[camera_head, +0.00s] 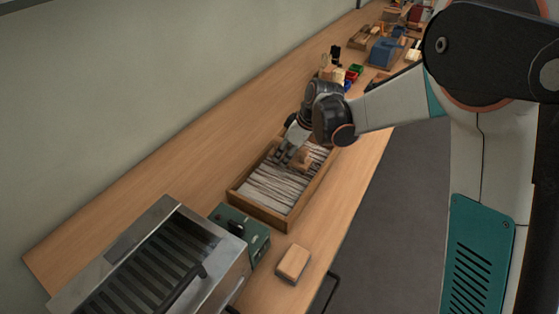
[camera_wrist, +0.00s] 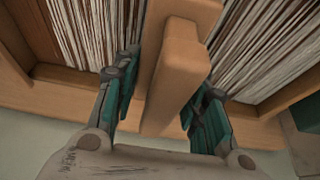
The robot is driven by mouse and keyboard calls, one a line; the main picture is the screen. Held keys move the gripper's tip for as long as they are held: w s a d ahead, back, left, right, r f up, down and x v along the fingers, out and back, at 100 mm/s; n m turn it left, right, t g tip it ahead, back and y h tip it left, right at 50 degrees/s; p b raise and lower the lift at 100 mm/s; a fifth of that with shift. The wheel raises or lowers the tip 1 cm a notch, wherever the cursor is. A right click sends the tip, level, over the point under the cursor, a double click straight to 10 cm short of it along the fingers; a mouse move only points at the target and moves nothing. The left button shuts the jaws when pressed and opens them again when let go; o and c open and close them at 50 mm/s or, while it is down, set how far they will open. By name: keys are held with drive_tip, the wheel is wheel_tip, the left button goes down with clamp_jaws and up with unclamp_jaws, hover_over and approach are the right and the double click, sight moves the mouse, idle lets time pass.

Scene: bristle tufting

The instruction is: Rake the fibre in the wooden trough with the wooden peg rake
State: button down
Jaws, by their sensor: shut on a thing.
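The wooden trough (camera_head: 262,217) lies on the bench in the middle of the head view. Its rim also shows in the wrist view (camera_wrist: 60,97). Pale and brown fibre (camera_head: 276,188) lies in it in long strands. My gripper (camera_head: 287,153) is over the far part of the trough. In the wrist view my gripper (camera_wrist: 163,100) has its teal-padded fingers on both sides of the wooden peg rake (camera_wrist: 180,72), shut on it. The rake's pegs are hidden, so I cannot tell whether they touch the fibre.
A metal machine with a slotted top (camera_head: 150,265) and a green box (camera_head: 243,228) stand at the near end. A wooden block (camera_head: 293,262) lies near the bench's front edge. Coloured bins (camera_head: 352,74) and a blue box (camera_head: 384,52) stand beyond the trough. The bench left of the trough is clear.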

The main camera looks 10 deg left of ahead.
drive_tip(key=w+d, duration=0.1)
drive_tip(key=w, duration=0.3)
drive_tip(key=w+d, duration=0.2)
drive_tip(key=w, duration=0.2)
drive_tip(key=w+d, duration=0.2)
drive_tip(key=w, duration=0.2)
drive_tip(key=shift+p, duration=0.3)
drive_tip(key=shift+w, duration=0.15)
drive_tip(key=shift+w+d+r, duration=0.2)
drive_tip(key=shift+w+d, duration=0.05)
drive_tip(key=shift+w, duration=0.1)
drive_tip(key=shift+s, duration=0.1)
drive_tip(key=shift+s+a+f, duration=0.15)
drive_tip(key=shift+s+a, duration=0.1)
drive_tip(key=shift+s, duration=0.6)
drive_tip(key=shift+s+a, duration=0.15)
drive_tip(key=shift+a, duration=0.05)
drive_tip(key=shift+w+d, duration=0.25)
drive_tip(key=shift+w, duration=0.5)
